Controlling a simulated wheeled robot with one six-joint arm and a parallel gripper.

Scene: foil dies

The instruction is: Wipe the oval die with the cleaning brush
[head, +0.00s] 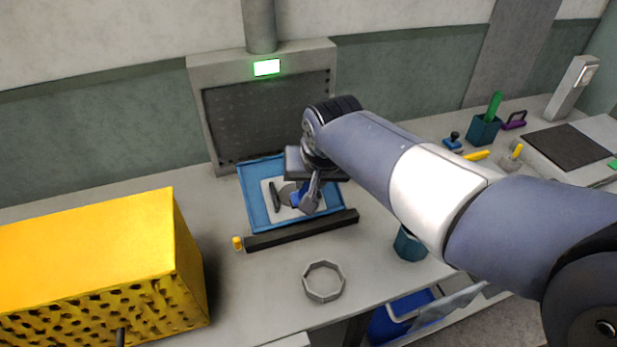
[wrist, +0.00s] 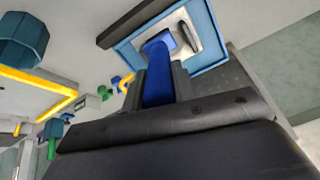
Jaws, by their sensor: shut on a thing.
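My gripper (head: 306,200) is over the blue tray (head: 250,200) in the head view. It is shut on a blue-handled tool, the cleaning brush (wrist: 157,88), which sits between the fingers in the wrist view (wrist: 158,74). The brush's far end reaches over the white pad in the tray; I cannot tell whether it touches anything. A grey rounded piece, likely the oval die (head: 286,192), lies on the white pad (head: 266,186), partly hidden by my gripper. A dark elongated piece (head: 275,197) lies beside it.
A dark bar (head: 290,233) runs along the tray's front, and a perforated panel (head: 250,120) stands behind. A large yellow block (head: 90,250) stands at left. A grey ring (head: 323,281) lies in front. A teal cup (head: 409,246) is under my arm. Small tools sit at right.

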